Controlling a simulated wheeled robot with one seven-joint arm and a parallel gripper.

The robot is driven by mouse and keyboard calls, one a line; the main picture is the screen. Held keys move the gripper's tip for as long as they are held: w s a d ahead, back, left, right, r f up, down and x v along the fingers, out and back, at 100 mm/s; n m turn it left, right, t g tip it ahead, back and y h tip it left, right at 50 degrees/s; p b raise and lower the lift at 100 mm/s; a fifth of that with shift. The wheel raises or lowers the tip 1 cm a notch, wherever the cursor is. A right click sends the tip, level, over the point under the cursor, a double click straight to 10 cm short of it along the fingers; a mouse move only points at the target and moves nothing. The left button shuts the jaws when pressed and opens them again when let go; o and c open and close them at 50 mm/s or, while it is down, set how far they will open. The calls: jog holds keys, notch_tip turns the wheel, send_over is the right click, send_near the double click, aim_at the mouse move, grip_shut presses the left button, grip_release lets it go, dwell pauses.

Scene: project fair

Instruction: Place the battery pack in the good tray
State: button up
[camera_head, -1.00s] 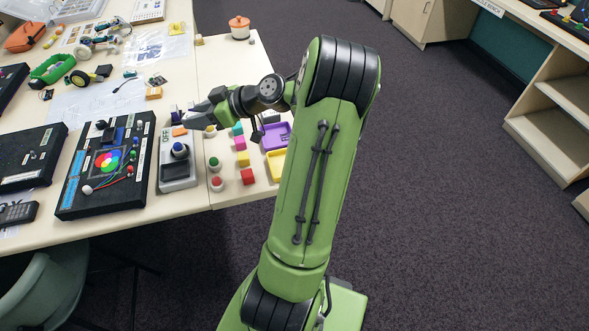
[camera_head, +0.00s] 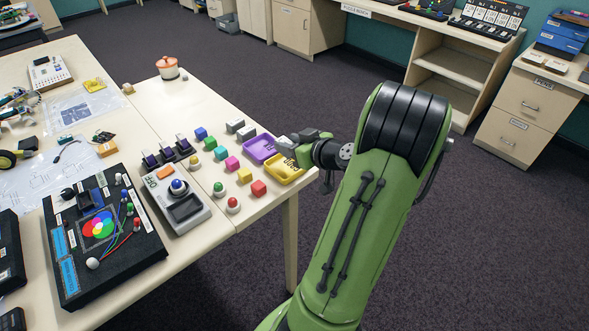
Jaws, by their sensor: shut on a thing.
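My gripper (camera_head: 287,144) is shut above the two small trays at the table's right edge. It appears to hold the battery pack, but the pack is small and mostly hidden by the fingers, so its shape is unclear. A purple tray (camera_head: 253,149) lies just left of the gripper. A yellow tray (camera_head: 277,179) lies in front of the purple one, partly below the gripper. No label on either tray is readable, so I cannot tell by sight which is the good tray.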

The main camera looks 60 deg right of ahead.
notch_tip(320, 180, down, 6)
jog(key=shift+b, duration=0.65)
jog(key=shift+f, duration=0.1)
jog(key=o, duration=0.8)
